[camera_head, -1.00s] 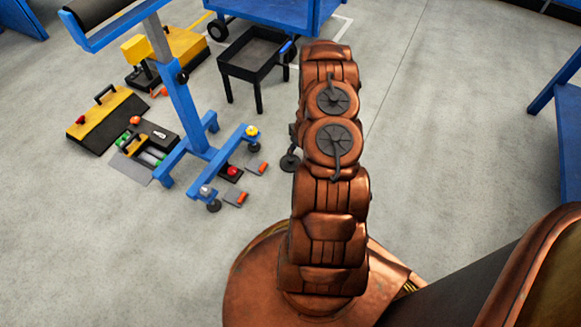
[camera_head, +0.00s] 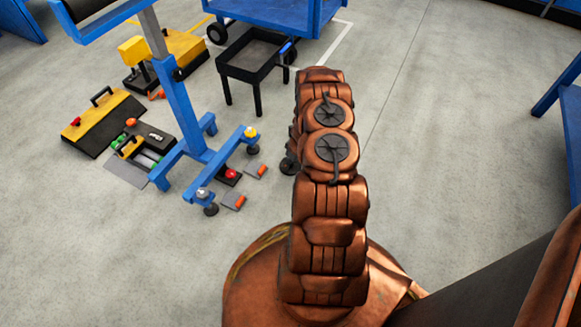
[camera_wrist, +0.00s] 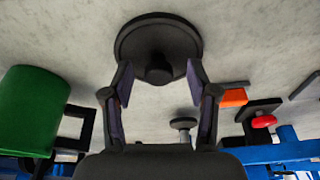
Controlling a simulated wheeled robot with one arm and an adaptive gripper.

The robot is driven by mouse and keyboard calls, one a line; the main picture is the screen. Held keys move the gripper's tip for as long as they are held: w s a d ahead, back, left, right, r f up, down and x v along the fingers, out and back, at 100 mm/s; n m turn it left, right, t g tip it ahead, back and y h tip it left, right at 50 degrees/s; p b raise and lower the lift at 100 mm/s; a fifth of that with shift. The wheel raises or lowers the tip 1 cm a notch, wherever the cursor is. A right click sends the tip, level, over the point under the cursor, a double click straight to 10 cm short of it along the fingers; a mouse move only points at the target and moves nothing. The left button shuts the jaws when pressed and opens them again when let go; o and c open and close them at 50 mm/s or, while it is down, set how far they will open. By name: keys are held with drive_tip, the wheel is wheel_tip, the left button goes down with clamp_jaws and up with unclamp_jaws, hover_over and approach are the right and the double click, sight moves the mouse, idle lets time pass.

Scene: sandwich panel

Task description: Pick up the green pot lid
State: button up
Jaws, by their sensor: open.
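No plainly green lid shows. In the wrist view a dark round disc with a central knob (camera_wrist: 158,28) lies against the pale floor. It looks like a lid, but its colour reads near black. My gripper (camera_wrist: 160,72) is open, with one finger on either side of the knob; I cannot tell how far above it they are, or whether they touch. A large green cylinder (camera_wrist: 33,108) stands at the left of the wrist view, apart from the fingers. In the head view my arm hides the gripper, and a small dark round shape (camera_head: 289,166) shows beside it.
A blue stand (camera_head: 180,110) is left of my arm, with orange-handled tools (camera_head: 240,201) by its feet. Toolboxes (camera_head: 102,122) lie further left. A black tray table (camera_head: 253,57) and a blue cart (camera_head: 283,15) stand behind. Floor on the right is open.

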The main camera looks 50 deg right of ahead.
drive_tip(key=c, duration=1)
